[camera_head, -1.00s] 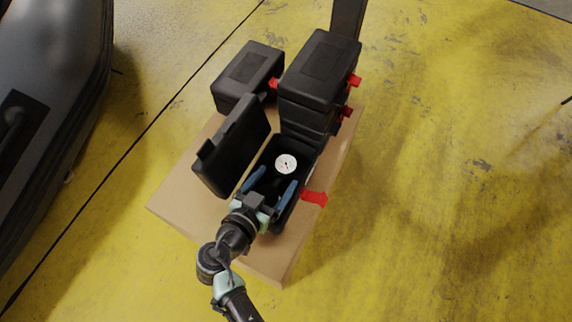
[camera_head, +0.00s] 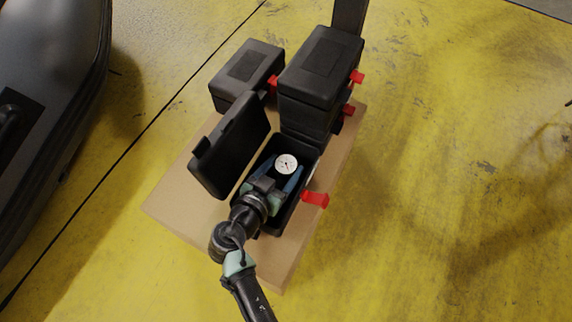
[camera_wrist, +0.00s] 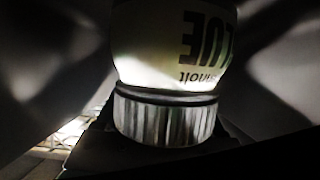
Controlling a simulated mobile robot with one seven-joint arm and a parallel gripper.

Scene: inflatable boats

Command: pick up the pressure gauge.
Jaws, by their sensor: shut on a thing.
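In the camera_wrist view, a pale container (camera_wrist: 172,45) with the upside-down word "LUE" and a ribbed cap (camera_wrist: 163,118) fills the middle. I cannot make out the gauge there.
The case's raised lid (camera_head: 230,146) stands close on the left, and its red latch (camera_head: 315,199) sticks out on the right. Stacked closed black cases (camera_head: 319,68) and another closed case (camera_head: 247,68) stand behind. All rest on a cardboard box (camera_head: 175,203). Yellow floor is clear to the right.

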